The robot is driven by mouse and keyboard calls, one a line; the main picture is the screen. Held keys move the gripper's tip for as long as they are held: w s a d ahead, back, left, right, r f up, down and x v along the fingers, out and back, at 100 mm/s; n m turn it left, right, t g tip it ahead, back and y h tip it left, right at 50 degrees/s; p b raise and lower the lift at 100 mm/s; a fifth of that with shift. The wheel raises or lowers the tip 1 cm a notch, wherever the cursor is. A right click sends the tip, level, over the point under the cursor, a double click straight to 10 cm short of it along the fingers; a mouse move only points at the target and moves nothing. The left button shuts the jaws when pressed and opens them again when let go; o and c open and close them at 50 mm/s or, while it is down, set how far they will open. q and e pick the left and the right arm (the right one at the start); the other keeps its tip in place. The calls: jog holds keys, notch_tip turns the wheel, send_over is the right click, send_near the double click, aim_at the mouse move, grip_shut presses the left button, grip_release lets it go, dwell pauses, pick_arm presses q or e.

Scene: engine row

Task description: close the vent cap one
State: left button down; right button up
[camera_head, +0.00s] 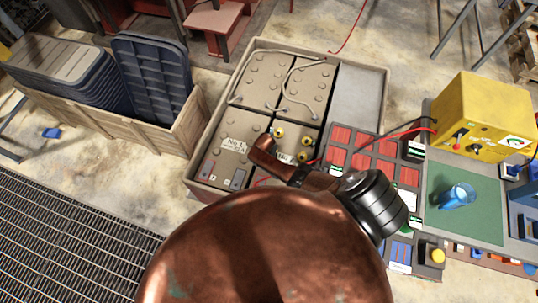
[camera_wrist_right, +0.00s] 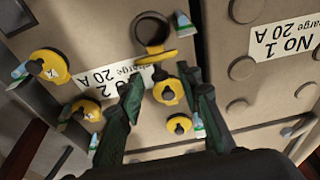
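In the right wrist view, my right gripper (camera_wrist_right: 166,80) is open, its two green fingers apart. A yellow cap with a black knob (camera_wrist_right: 168,92) shows between the fingers; I cannot tell whether they touch it. Just above it is a dark ring-shaped opening (camera_wrist_right: 152,32) with a yellow piece at its lower edge, apparently a raised vent cap. Other yellow caps (camera_wrist_right: 48,65) sit nearby, several in all. Yellow caps (camera_head: 278,132) also show on the battery (camera_head: 250,125) in the head view, where my arm hides part of them. Which cap is number one is unclear. My left gripper is not in view.
Labels "No 1 20 A" (camera_wrist_right: 283,45) and a partly hidden "2 20 A" (camera_wrist_right: 110,78) lie on the casings. In the head view, a grey cable (camera_head: 290,80) crosses the batteries.

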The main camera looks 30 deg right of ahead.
jog(key=shift+a+r, duration=0.1)
jog(key=v, duration=1.2)
